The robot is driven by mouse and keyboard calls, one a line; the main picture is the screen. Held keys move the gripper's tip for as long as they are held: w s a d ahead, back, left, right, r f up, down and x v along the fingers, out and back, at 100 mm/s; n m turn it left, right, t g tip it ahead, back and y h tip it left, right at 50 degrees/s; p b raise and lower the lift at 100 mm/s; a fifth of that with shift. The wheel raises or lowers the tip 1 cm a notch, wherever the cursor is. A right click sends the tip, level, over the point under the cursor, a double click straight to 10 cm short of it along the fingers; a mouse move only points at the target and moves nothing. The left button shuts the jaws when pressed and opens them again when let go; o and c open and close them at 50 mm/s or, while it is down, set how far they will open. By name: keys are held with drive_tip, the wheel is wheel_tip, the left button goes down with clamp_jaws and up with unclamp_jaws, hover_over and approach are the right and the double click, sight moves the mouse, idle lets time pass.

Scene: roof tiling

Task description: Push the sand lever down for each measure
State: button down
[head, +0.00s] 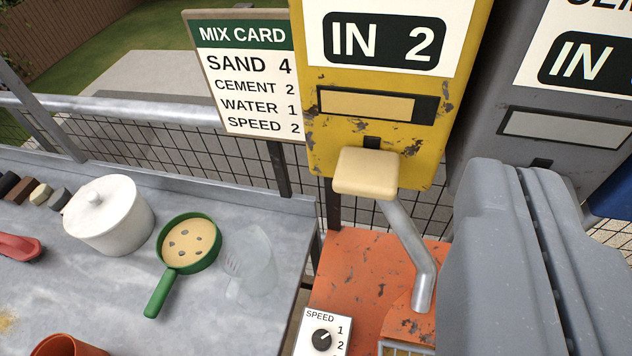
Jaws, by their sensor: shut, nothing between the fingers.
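A yellow dispenser (385,135) marked "IN 2" hangs at top centre; its upper label is cut off, so I cannot read whether it says sand. A cream lever pad (366,172) sticks out at its lower front, with a bent grey spout (410,250) below. The mix card (245,75) reads sand 4, cement 2, water 1, speed 2. My gripper (522,172) is shut and empty at the lower right. In the picture it is right of the lever pad and spout, apart from the pad, and covers part of the grey dispenser.
A grey dispenser (560,120) stands to the right. An orange machine (360,265) with a speed dial (321,338) sits below the spout. The left bench (110,290) holds a white lidded pot (110,218), a green pan (188,246) and a clear cup (252,262).

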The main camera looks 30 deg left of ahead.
drive_tip(key=a+f+y, duration=0.1)
drive_tip(key=a+f, duration=0.3)
drive_tip(key=f, duration=0.1)
drive_tip(key=shift+w+a+f+n+p, duration=0.2)
drive_tip(key=shift+f+n+p, duration=0.1)
drive_tip(key=shift+n+p, duration=0.15)
drive_tip(key=p, duration=0.2)
hover_over(367, 172)
drive_tip(key=s+d, duration=0.1)
drive_tip(key=s, duration=0.2)
wheel_tip(367, 172, down, 2)
drive_tip(key=f, duration=0.4)
drive_tip(key=shift+w+f, duration=0.15)
drive_tip(key=shift+w, duration=0.15)
